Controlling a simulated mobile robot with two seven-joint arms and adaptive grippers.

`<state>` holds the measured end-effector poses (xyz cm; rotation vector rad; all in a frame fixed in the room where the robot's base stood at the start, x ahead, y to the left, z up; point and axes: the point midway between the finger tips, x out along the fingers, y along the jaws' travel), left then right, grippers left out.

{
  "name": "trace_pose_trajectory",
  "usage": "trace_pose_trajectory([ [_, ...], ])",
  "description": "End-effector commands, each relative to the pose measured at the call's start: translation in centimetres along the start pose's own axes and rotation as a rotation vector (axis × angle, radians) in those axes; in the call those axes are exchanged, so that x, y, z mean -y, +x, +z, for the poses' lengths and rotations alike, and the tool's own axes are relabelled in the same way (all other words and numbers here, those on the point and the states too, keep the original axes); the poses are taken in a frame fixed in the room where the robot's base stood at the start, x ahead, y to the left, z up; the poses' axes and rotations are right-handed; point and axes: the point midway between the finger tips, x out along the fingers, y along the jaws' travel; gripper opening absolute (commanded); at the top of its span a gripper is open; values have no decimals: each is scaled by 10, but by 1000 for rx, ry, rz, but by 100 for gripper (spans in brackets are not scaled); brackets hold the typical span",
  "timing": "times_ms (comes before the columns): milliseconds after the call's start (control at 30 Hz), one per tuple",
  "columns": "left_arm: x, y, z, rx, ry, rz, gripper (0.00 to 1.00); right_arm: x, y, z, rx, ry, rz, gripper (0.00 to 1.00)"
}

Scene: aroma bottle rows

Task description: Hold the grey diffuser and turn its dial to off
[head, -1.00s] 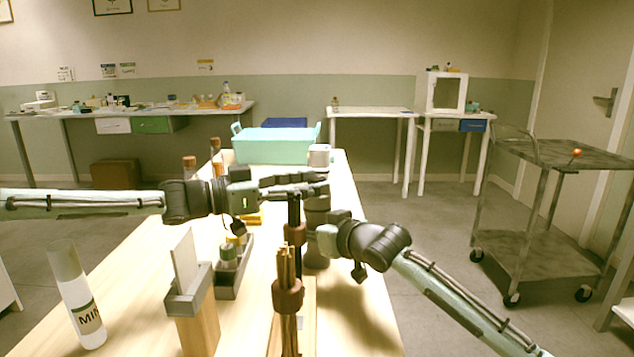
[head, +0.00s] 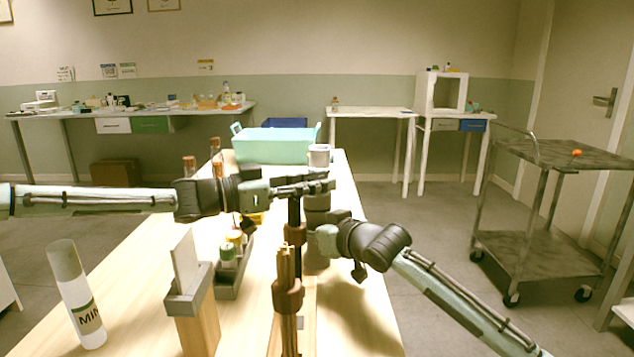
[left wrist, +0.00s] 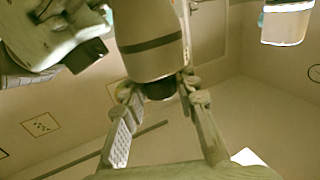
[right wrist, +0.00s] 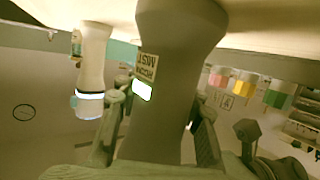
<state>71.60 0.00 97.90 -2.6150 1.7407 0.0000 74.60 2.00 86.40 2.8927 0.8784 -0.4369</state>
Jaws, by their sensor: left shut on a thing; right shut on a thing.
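The grey diffuser (head: 318,221) stands upright on the wooden table, partly hidden by my grippers and a dark stand in front. My right gripper (right wrist: 155,125) is shut around its body; a label and a small lit display (right wrist: 142,90) show between the fingers. My left gripper (head: 318,186) is level at the diffuser's top, coming in from the left. In the left wrist view its fingers are shut on the dark dial (left wrist: 160,90) at the end of the diffuser's body (left wrist: 152,50). The dial's marking cannot be read.
A white diffuser (head: 319,157) stands behind, with a lit ring in the right wrist view (right wrist: 88,97). To the left are a bottle rack (head: 230,290), a card holder (head: 188,301) and a mint bottle (head: 76,300). A reed holder (head: 288,297) stands close in front.

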Motion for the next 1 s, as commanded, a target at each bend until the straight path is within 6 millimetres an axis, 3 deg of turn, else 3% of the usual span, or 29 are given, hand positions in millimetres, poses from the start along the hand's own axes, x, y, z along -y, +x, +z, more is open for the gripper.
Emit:
trace_pose_trajectory([
  [267,2,1,-3,-11,6,64,0,0,0,1,1,1,0,0],
  [1000,2,3,-6,-9,8,479,0,2,0,3,5,-1,-2,0],
])
